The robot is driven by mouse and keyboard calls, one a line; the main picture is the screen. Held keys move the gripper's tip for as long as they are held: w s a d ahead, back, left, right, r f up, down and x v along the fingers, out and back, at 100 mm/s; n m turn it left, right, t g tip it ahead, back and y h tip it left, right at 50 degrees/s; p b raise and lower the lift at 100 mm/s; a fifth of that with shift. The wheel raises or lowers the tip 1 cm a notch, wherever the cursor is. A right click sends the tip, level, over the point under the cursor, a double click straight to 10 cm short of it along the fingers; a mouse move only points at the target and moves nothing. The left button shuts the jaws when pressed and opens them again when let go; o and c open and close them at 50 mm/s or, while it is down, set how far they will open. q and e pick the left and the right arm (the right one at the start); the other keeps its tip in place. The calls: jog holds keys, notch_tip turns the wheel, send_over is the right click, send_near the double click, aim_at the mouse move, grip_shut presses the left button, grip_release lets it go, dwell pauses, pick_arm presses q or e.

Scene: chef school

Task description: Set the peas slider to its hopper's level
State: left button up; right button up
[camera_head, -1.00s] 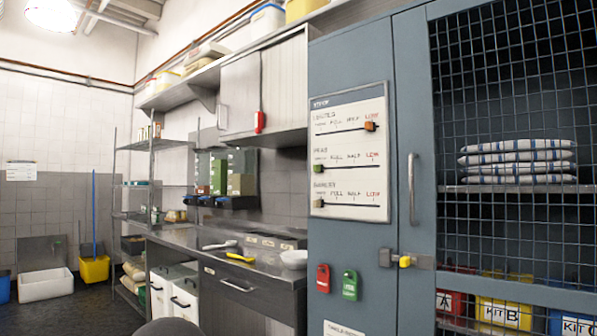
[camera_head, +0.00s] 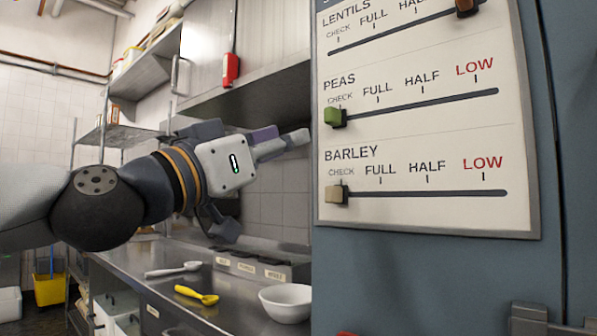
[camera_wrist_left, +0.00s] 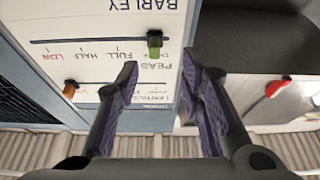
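The stock board (camera_head: 405,150) hangs on the blue-grey cabinet, with lentils, peas and barley rows marked CHECK, FULL, HALF and LOW. The green peas slider (camera_head: 334,117) sits at CHECK, the left end of its track. It also shows in the left wrist view (camera_wrist_left: 154,42), where the board appears upside down. My left gripper (camera_head: 265,185) is open and empty, left of the board. In the wrist view its spread fingers (camera_wrist_left: 160,75) frame the area by the green slider without touching it. The hoppers are hidden behind my left arm.
The tan barley slider (camera_head: 338,194) is at CHECK; the brown lentils slider (camera_head: 466,8) is far right. Below my arm, the steel counter (camera_head: 160,258) holds a white scoop (camera_head: 172,270), yellow scoop (camera_head: 196,295) and white bowl (camera_head: 286,303).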

aim_at(328, 116)
pick_arm(q)
jog(key=x, duration=0.3)
jog(key=r+x, duration=0.1)
jog(key=x, duration=0.3)
jog(key=s+x, duration=0.1)
jog(key=x, duration=0.2)
jog(key=shift+w+d+r, duration=0.15)
jog(key=shift+d+r, duration=0.25)
jog(key=shift+d, duration=0.05)
jog(key=shift+w+d+p, duration=0.2)
jog(key=shift+w+p, duration=0.1)
jog(key=shift+w, duration=0.15)
grip_shut()
